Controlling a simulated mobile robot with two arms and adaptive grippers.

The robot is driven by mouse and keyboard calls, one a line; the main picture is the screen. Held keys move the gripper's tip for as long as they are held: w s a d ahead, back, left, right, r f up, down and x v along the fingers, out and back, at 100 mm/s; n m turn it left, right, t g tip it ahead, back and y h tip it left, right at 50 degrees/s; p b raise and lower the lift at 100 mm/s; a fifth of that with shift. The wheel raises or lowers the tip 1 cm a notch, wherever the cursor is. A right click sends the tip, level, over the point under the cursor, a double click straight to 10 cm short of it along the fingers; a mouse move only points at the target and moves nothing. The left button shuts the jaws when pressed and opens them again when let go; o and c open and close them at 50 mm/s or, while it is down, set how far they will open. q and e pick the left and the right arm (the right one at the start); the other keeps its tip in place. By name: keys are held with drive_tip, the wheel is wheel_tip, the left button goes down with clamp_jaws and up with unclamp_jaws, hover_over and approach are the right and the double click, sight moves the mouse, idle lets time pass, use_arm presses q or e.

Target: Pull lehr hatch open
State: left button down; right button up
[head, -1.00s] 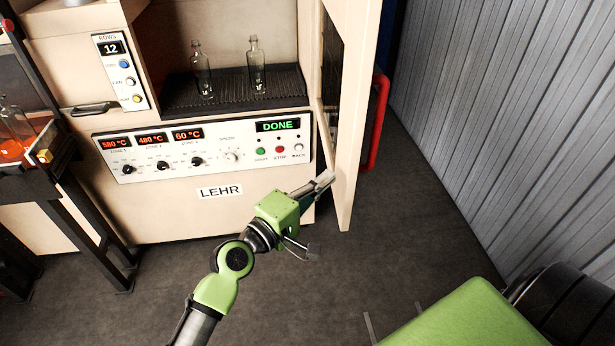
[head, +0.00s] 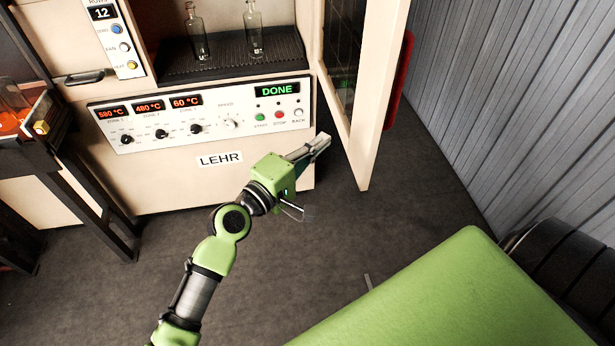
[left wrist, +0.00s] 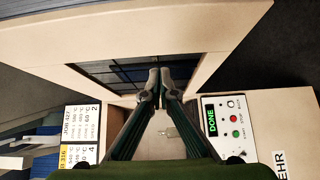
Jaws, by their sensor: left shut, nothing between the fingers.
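The lehr hatch (head: 380,110) is a cream-framed door with a dark glazed pane, standing swung open at the right of the lehr opening. In the left wrist view the hatch frame (left wrist: 130,38) spans the top, with its dark pane behind the fingertips. My left gripper (head: 322,140) is shut and empty, in front of the lehr's lower right corner, left of the hatch's free edge. Its fingertips (left wrist: 160,74) meet in the left wrist view; whether they touch the hatch I cannot tell. My right gripper is not in view.
Two clear bottles (head: 196,35) (head: 254,32) stand on the lehr's dark ribbed belt (head: 225,62). The control panel (head: 215,115) reads DONE. A red rail (head: 403,85) is behind the hatch, and a corrugated grey wall (head: 500,100) stands to the right. The floor before the lehr is clear.

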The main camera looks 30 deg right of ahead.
use_arm(q)
drive_tip(key=s+a, duration=0.6)
drive_tip(key=s, duration=0.2)
drive_tip(key=shift+s, duration=0.15)
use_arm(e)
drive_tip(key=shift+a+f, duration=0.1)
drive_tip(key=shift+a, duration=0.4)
